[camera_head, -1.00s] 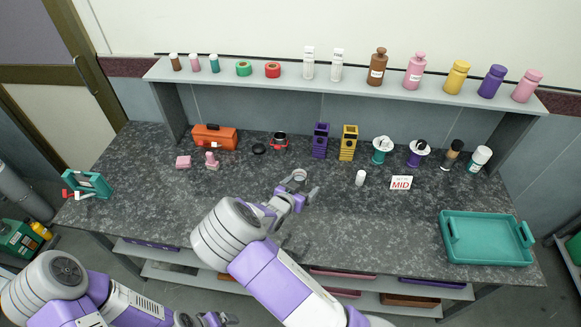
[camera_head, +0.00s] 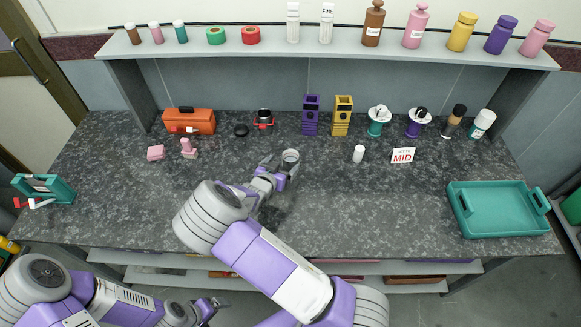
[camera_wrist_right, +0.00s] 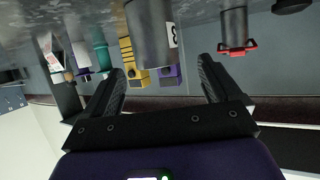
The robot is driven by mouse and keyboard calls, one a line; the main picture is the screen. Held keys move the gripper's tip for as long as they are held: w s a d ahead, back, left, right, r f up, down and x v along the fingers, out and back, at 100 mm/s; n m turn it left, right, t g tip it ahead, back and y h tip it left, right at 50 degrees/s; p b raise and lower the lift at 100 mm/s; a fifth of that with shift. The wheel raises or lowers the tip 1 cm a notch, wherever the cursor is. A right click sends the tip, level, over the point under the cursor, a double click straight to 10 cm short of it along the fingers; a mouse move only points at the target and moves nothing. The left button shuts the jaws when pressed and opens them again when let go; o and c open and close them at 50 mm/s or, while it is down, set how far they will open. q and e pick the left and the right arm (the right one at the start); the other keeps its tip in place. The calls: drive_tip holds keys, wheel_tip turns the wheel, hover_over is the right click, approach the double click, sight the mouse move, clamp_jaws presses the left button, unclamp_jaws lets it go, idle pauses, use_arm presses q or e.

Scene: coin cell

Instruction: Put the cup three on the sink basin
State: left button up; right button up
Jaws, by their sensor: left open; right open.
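Cup three is a grey metal cylinder (camera_head: 290,157) on the counter in the head view. In the right wrist view the cup (camera_wrist_right: 150,35) appears upside down, with a "3" on its label. My right gripper (camera_head: 281,168) is open beside the cup; in the wrist view its fingers (camera_wrist_right: 160,78) are spread wide, with the cup just beyond the tips and nothing gripped. My left gripper (camera_head: 207,305) is open and empty, low in front of the counter. A shallow teal basin with handles (camera_head: 500,228) sits empty at the counter's right end.
The counter between cup and basin (camera_head: 390,205) is clear.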

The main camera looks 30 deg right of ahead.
sight(291, 158)
drive_tip(key=x, duration=0.2)
drive_tip(key=b+x, duration=0.1)
drive_tip(key=x, duration=0.4)
drive_tip(key=shift+s+d+f+b, duration=0.1)
drive_tip(key=shift+s+f+b, duration=0.15)
drive_tip(key=shift+f+b, duration=0.1)
drive_tip(key=shift+r, duration=0.1)
drive_tip(key=c, duration=1.3)
drive_tip(key=shift+r, duration=0.1)
drive_tip(key=shift+r+p, duration=1.6)
drive_tip(key=shift+r, duration=3.2)
drive_tip(key=shift+r, duration=0.1)
